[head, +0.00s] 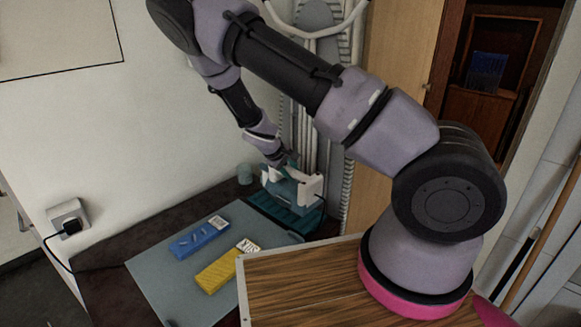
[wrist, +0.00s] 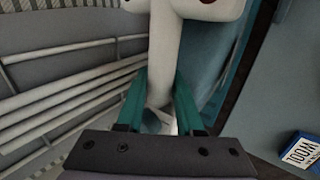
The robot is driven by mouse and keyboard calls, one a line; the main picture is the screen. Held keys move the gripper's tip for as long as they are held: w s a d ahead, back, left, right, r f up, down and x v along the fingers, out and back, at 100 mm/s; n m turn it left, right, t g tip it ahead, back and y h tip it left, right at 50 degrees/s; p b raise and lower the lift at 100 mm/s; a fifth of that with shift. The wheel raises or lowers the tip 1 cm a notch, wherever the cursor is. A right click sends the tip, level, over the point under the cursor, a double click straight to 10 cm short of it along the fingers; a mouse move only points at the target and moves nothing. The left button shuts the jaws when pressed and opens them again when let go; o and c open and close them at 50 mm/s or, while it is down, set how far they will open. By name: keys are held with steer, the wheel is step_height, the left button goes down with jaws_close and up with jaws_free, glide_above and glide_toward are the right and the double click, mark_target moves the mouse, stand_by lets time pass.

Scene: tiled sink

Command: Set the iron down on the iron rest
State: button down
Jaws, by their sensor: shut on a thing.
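The iron (head: 286,189) is white and blue-grey, at the back right corner of the table in the head view. My gripper (head: 284,165) is above it. In the wrist view, the green fingers of my gripper (wrist: 165,112) are shut on the iron's white handle (wrist: 164,60), one on each side. The iron rest (head: 310,222) is dark teal and shows directly below and around the iron in the head view. The iron covers part of it. I cannot tell whether the iron touches the rest.
A grey-blue mat (head: 160,270) bears a blue block (head: 195,240) and a yellow block (head: 225,268), both with white labels. Ironing boards (head: 318,110) lean behind. A plug (head: 70,226) sits in the wall socket at left.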

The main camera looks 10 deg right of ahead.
mark_target(292, 185)
steer(key=shift+f, duration=2.35)
steer(key=c, duration=0.5)
jaws_free()
steer(key=shift+c, duration=0.2)
steer(key=shift+o, duration=0.4)
steer(key=v, duration=1)
steer(key=shift+r, duration=0.3)
steer(key=shift+s+a, duration=0.1)
